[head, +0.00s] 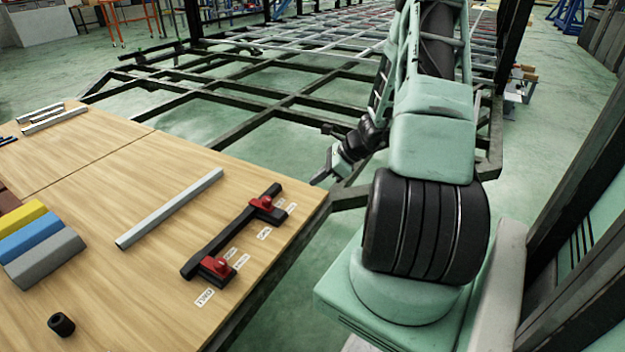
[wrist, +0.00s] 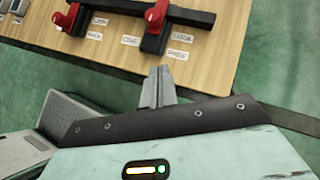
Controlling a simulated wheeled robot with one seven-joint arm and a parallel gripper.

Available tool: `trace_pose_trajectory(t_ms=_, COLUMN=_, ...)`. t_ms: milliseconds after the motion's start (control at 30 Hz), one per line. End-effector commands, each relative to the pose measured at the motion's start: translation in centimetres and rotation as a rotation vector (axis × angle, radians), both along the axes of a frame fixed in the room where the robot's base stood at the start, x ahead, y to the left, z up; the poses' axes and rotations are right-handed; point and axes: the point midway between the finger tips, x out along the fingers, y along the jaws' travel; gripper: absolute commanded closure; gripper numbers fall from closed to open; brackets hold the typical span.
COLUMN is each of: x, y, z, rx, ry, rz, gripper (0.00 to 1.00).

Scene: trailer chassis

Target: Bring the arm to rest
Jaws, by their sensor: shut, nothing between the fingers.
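My arm stands at the right of the head view, folded upward from its base, with its far end hanging down beyond the table's right corner. My gripper (head: 325,172) shows small there, partly hidden behind my own arm links. In the wrist view my gripper (wrist: 158,80) has its two grey fingers together, with nothing between them. The fingertips point toward the edge of the wooden table (wrist: 215,62) and appear apart from it. No object is held.
The wooden table (head: 110,225) carries a black bar with red clamps (head: 235,230), a metal bar (head: 170,208), coloured blocks (head: 38,243) and a black cylinder (head: 61,324). The dark trailer chassis (head: 270,98) lies behind. Green floor (head: 565,125) is open at right.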

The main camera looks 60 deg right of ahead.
Motion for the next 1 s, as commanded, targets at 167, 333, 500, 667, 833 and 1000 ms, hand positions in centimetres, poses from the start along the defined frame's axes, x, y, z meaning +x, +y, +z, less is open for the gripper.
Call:
trace_pose_trajectory(t_ms=167, x=0.0, y=0.0, z=0.0, rx=0.000, ry=0.000, rz=0.000, gripper=1.00)
trace_pose_trajectory(t_ms=333, x=0.0, y=0.0, z=0.0, rx=0.000, ry=0.000, rz=0.000, gripper=1.00)
trace_pose_trajectory(t_ms=500, x=0.0, y=0.0, z=0.0, rx=0.000, ry=0.000, rz=0.000, gripper=1.00)
trace_pose_trajectory(t_ms=667, x=1.0, y=1.6, z=0.8, rx=-0.021, ry=-0.007, rz=0.073, gripper=1.00)
trace_pose_trajectory(t_ms=833, x=4.3, y=9.5, z=4.2, rx=-0.124, ry=-0.047, rz=0.429, gripper=1.00)
trace_pose_trajectory(t_ms=1000, x=5.3, y=20.4, z=8.2, rx=-0.264, ry=-0.119, rz=0.919, gripper=1.00)
